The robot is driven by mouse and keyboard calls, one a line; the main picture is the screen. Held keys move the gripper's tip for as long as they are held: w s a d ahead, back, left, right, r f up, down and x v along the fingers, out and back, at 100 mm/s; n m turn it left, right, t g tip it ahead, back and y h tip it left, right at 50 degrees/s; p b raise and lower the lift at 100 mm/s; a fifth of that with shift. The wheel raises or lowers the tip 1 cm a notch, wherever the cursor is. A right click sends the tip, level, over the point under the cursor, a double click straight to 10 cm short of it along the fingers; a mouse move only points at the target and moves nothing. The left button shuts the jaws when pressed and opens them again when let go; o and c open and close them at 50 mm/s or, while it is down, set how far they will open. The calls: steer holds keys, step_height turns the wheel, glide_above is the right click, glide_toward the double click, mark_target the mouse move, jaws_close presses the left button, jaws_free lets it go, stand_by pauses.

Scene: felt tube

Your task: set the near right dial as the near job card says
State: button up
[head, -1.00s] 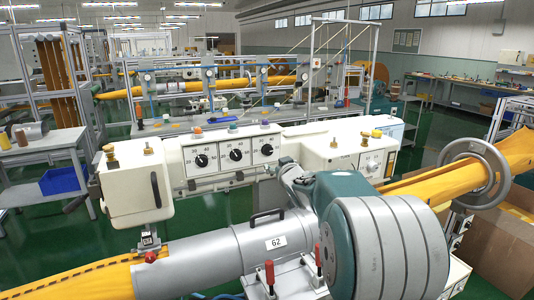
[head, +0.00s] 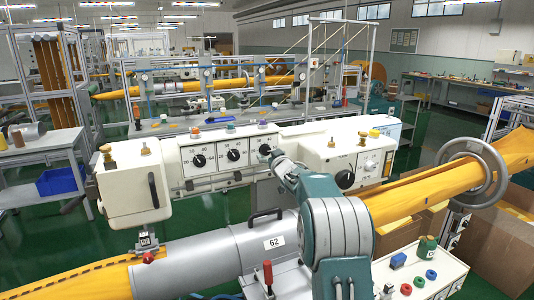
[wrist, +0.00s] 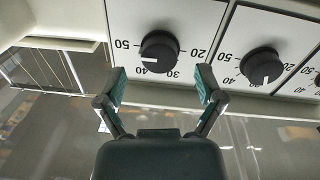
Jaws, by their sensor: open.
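The white panel (head: 215,166) carries three black dials in a row. Contact is not visible. In the head view my gripper (head: 268,152) is at the panel's right end and partly covers the dial. A card reading 62 (head: 275,243) is on the grey tube (head: 205,262); I cannot tell whether it is the near job card.
The middle dial (wrist: 261,65) is close beside my gripper. A white box with a dark knob (head: 345,178) stands right of the panel. A control box with coloured buttons (head: 425,275) is at the front right. The yellow felt (head: 420,195) runs through a grey ring (head: 497,175).

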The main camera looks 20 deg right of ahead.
mark_target(266, 150)
steer(key=shift+w, duration=1.2)
steer(key=shift+c, duration=0.4)
steer(key=c, duration=1.1)
